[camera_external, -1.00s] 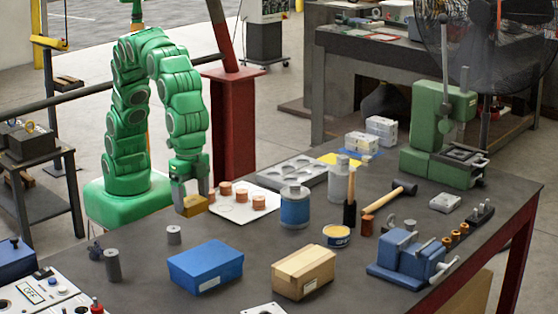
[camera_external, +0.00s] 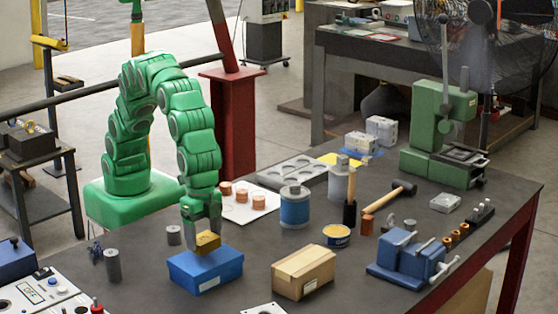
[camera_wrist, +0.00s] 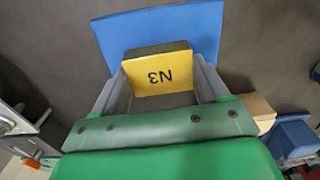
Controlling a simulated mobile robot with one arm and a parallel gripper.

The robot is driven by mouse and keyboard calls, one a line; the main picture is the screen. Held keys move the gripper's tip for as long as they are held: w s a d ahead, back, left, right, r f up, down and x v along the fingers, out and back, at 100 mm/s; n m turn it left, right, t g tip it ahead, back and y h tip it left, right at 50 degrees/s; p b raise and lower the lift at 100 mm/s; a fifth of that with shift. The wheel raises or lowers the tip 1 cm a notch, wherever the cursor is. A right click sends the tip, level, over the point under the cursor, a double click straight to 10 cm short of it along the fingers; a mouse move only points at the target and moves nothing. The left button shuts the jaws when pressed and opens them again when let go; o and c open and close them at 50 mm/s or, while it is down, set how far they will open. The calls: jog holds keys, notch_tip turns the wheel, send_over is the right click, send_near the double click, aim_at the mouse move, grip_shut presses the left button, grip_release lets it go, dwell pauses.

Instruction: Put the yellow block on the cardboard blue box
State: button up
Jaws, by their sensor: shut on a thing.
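The yellow block (camera_external: 207,240) is held between the fingers of my gripper (camera_external: 203,226). In the wrist view the block (camera_wrist: 160,74) shows a dark "N3" mark on its face, and my gripper (camera_wrist: 158,88) has a finger on each side of it. The block is over the back part of the box top. I cannot tell if it touches the box.
A brown cardboard box (camera_external: 303,274) stands just right of the blue box. A grey cylinder (camera_external: 113,265) and a smaller one (camera_external: 174,235) stand to the left. A white plate (camera_external: 240,207) with copper pieces lies behind. The dark table (camera_external: 140,295) is bare in front of the cylinders.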

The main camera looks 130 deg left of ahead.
jog(key=shift+f, duration=1.15)
jog(key=o, duration=1.3)
jog(key=shift+f, duration=0.1)
jog(key=shift+c, duration=0.2)
